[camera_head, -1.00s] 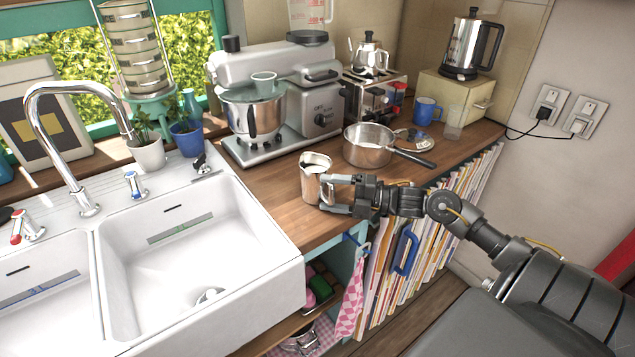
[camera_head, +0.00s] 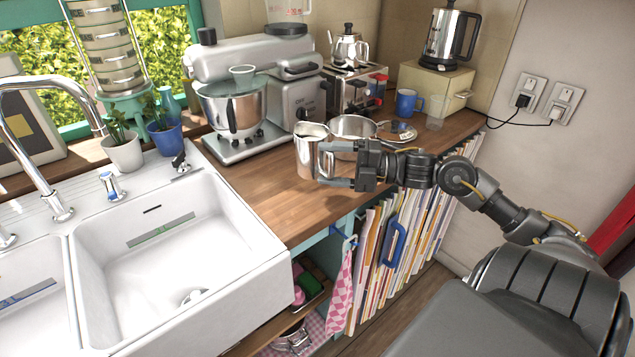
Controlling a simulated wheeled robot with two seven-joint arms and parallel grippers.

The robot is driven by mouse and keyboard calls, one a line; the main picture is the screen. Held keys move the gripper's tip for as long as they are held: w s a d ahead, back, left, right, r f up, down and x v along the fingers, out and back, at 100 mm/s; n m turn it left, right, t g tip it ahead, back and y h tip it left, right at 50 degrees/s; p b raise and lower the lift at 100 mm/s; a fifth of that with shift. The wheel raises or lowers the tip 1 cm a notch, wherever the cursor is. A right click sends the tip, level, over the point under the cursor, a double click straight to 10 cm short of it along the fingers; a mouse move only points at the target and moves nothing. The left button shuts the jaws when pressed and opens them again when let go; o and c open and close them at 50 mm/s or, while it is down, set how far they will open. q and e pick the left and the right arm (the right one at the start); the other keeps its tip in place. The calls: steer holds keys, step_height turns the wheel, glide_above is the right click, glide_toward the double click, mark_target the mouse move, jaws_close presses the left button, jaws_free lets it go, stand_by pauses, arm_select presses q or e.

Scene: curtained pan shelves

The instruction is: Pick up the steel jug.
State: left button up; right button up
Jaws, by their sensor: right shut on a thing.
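The steel jug (camera_head: 309,155) is upright above the wooden counter, its handle side facing right. It overlaps the saucepan in the picture and appears raised off the counter, though the gap beneath it is hard to judge. My right gripper (camera_head: 328,166) comes in from the right and is shut on the jug at its handle, which the fingers partly hide. My left gripper is not in view.
A steel saucepan (camera_head: 352,127) stands just behind the jug, partly hidden. The stand mixer (camera_head: 238,110) is behind left, a toaster (camera_head: 352,90) behind. A blue mug (camera_head: 408,102) stands farther right. The white sink (camera_head: 165,265) is at left. Bare counter (camera_head: 262,192) lies in front.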

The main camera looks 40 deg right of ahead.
steer(key=s+d+r+b, duration=0.1)
steer(key=s+d+r, duration=0.3)
steer(key=s, duration=0.5)
steer(key=shift+s+r, duration=0.3)
steer(key=shift+r, duration=0.5)
